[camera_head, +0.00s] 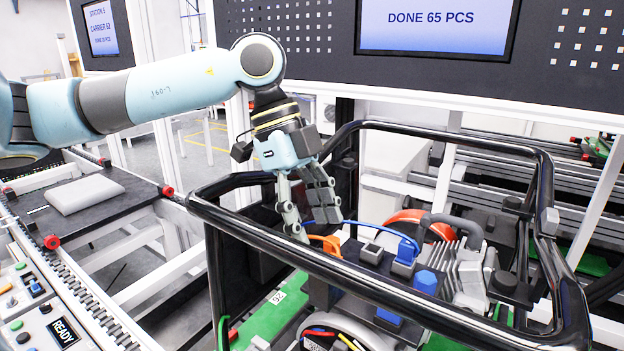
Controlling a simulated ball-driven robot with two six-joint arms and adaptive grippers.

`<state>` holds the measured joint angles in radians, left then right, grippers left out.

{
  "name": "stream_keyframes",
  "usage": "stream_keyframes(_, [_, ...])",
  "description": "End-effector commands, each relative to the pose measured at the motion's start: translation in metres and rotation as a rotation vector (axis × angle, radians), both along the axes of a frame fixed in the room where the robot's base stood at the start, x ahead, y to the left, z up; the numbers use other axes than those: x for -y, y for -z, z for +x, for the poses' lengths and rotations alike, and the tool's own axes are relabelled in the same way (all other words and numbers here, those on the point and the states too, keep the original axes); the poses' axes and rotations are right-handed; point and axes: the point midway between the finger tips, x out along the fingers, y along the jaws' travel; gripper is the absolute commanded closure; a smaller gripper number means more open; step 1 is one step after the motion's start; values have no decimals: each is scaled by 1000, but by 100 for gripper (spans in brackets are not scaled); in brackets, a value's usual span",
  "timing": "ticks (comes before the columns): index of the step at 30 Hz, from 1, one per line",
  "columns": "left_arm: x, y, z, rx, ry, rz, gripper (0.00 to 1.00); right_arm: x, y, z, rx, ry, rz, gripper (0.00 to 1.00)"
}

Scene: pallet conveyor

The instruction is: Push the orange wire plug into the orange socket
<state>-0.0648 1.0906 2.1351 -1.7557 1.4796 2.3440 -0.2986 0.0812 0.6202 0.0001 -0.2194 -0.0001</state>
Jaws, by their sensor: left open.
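My left gripper (312,226) points down inside the black-railed frame, with its fingers apart. A short piece of orange wire (326,239) shows beside its fingertips; I cannot tell whether it touches them. The orange plug and the orange socket cannot be made out; the fingers and front rail cover that area. A blue wire (384,227) arches from near the fingers to a blue plug (405,251) on the unit to the right. My right gripper is not in view.
The thick black tubular rail (350,275) runs around the unit, close in front of the gripper.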

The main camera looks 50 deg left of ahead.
Motion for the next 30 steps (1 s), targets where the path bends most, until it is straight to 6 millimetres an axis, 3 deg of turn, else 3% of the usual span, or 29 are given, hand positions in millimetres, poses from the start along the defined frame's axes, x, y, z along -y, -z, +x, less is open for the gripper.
stream_keyframes(6, [-7,-44,-1,7,10,5,50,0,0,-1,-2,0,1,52])
stream_keyframes(12, [-10,-63,-2,7,16,0,50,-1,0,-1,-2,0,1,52])
stream_keyframes(30, [-9,-74,-2,9,16,-5,50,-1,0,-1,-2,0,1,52])
